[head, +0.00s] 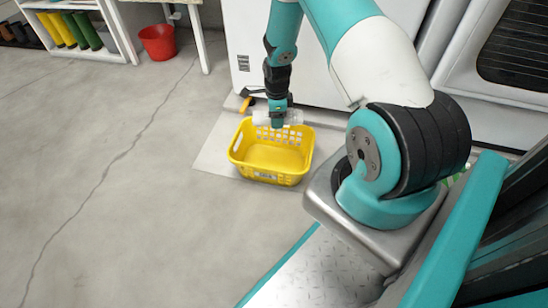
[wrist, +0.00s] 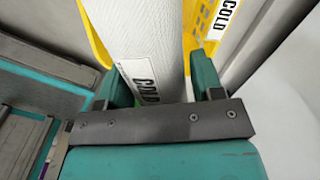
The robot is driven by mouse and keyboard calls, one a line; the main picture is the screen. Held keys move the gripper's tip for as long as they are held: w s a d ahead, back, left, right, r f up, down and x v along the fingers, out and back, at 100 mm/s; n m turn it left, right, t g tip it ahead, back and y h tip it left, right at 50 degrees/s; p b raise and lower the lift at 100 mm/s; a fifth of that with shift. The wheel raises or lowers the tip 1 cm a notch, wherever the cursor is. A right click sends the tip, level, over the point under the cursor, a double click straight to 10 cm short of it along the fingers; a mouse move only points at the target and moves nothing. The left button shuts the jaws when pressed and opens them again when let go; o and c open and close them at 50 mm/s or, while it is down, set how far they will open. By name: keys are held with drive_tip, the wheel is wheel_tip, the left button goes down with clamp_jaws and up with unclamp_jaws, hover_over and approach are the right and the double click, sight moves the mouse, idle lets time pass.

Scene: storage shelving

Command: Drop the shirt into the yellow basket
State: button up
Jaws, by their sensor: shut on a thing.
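The yellow basket (head: 268,172) stands on a pale mat on the floor, upright, and looks empty inside. My gripper (head: 277,121) is over the basket's back rim, shut on a white roll-like thing (head: 262,118) that I take to be the shirt. In the wrist view the shirt (wrist: 145,35) is white and finely textured, with a label reading COLD, and sits between the two teal fingers (wrist: 155,72). Yellow basket wall (wrist: 203,22) shows on both sides of it, with another COLD label on the right. The shirt's far end is out of view.
A white appliance (head: 330,40) stands right behind the basket. A black and yellow tool (head: 247,100) lies behind the basket's left back corner. A red bucket (head: 158,42) and a boot shelf (head: 75,30) are at the back left. The left floor is clear.

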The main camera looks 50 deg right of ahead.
drive_tip(key=shift+s+d+f+m+b, duration=0.1)
drive_tip(key=shift+d+f+m+b, duration=0.1)
drive_tip(key=shift+f+m+b, duration=0.25)
drive_tip(key=shift+n, duration=0.25)
wheel_tip(320, 180, down, 5)
drive_tip(key=b, duration=0.5)
drive_tip(key=shift+f, duration=0.2)
drive_tip(key=o, duration=1.1)
drive_tip(key=shift+r, duration=0.1)
wheel_tip(320, 180, up, 17)
drive_tip(key=p, duration=0.9)
drive_tip(key=shift+r, duration=0.15)
